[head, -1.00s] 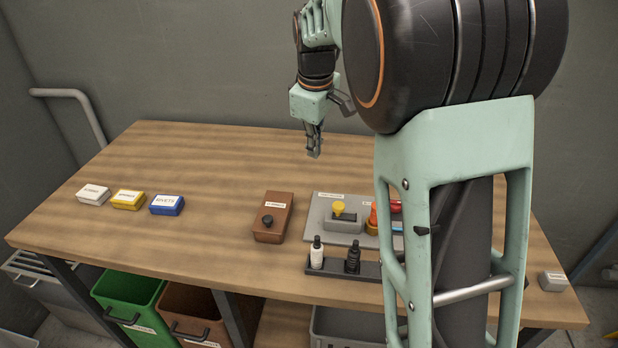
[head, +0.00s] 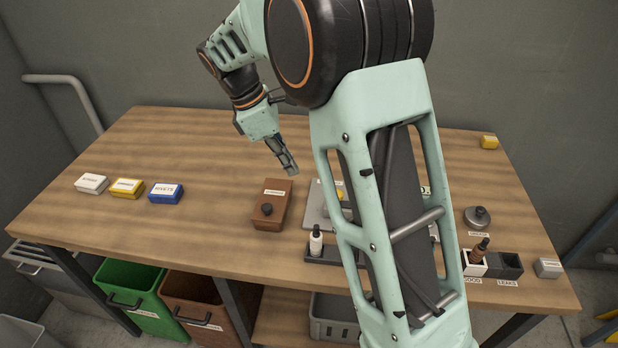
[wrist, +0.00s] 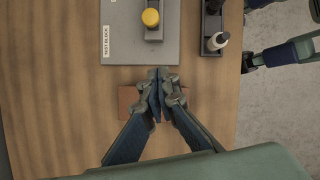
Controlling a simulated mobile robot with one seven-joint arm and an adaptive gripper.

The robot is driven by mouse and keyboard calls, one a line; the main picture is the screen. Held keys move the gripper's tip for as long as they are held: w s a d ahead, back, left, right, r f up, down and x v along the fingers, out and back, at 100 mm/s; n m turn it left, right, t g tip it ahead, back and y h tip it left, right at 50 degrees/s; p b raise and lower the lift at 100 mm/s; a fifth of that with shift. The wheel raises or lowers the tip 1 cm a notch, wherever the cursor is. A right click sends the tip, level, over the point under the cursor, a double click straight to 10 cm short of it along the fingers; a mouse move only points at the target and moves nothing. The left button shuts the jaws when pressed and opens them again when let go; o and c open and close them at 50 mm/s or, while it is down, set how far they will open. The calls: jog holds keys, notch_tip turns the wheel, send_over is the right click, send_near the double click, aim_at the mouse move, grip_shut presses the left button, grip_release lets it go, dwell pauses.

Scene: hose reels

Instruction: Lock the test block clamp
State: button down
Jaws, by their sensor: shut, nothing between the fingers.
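The test block (wrist: 125,48) is a grey plate labelled TEST BLOCK in the wrist view. On it is a grey raised part with a round yellow knob (wrist: 151,17). In the head view my arm hides most of the plate (head: 313,212), and only part of the yellow knob (head: 340,195) shows. My gripper (head: 291,170) is shut and empty, above the table, behind a brown box. In the wrist view my gripper (wrist: 159,72) appears over the brown box, beside the plate's edge. I cannot tell the clamp's state.
The brown box (head: 270,190) has a black knob. A bottle rack (head: 322,254) holds a white bottle (head: 316,240). White, yellow and blue boxes (head: 166,192) sit at left. A grey round object (head: 477,217) stands at right. The table's back left is clear.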

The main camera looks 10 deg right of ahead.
jog(key=d+f, duration=0.4)
jog(key=f, duration=0.1)
jog(key=d+f+p, duration=0.1)
jog(key=d+f, duration=0.1)
jog(key=f, duration=0.1)
jog(key=shift+s+d+f, duration=0.2)
jog(key=shift+d+f, duration=0.15)
jog(key=shift+d, duration=0.4)
jog(key=shift+s+d, duration=0.3)
jog(key=shift+d, duration=0.6)
jog(key=shift+s+d, duration=0.25)
jog(key=shift+d, duration=0.6)
jog(key=shift+a, duration=0.1)
